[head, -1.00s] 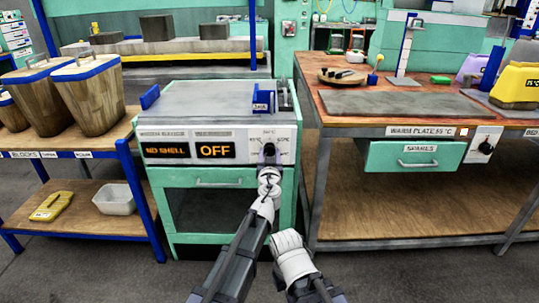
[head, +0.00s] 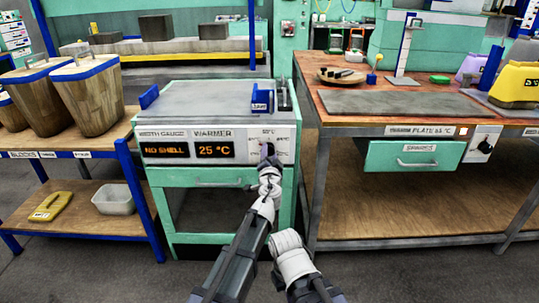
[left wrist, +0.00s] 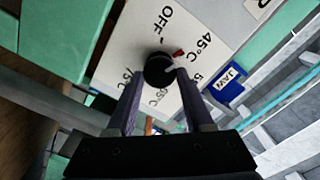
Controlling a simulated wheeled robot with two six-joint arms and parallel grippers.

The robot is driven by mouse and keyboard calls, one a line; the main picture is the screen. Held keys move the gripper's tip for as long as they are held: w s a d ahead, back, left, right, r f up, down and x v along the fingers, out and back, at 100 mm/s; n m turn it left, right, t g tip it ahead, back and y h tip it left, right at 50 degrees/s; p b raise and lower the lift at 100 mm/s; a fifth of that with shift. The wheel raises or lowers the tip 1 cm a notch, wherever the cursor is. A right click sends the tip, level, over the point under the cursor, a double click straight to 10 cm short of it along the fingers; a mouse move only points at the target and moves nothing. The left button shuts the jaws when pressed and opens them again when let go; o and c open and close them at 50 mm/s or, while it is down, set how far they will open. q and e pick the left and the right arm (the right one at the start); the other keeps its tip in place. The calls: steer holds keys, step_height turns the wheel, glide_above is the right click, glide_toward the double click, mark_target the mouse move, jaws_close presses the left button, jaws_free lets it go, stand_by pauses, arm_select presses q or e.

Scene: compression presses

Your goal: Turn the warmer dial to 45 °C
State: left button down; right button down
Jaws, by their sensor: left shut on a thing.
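The warmer dial (left wrist: 158,68) is a dark round knob on the light front panel of the press. Its red mark (left wrist: 179,52) points toward the 45°C label (left wrist: 206,48), with OFF (left wrist: 170,20) on one side. Other labels are partly hidden by the fingers. My left gripper (left wrist: 161,78) is shut on the dial. In the head view my left gripper (head: 268,164) reaches the panel and covers much of the dial (head: 266,151). The warmer display (head: 215,150) reads 25 °C. My right gripper (head: 287,243) hangs low in front; its fingers cannot be made out.
The left display (head: 165,151) reads NO SHELL. A blue jaw block (head: 262,100) stands on top of the press. A wooden-topped bench (head: 315,105) is at the right, and a blue-framed shelf (head: 60,155) with wooden bins is at the left.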

arm_select(q)
steer(key=shift+m, duration=0.9)
steer(key=shift+c, duration=1.5)
jaws_free()
steer(key=shift+s, duration=0.1)
steer(key=s, duration=0.7)
steer(key=shift+s, duration=0.3)
arm_select(e)
steer(key=shift+s+d, duration=0.65)
steer(key=shift+s, duration=0.2)
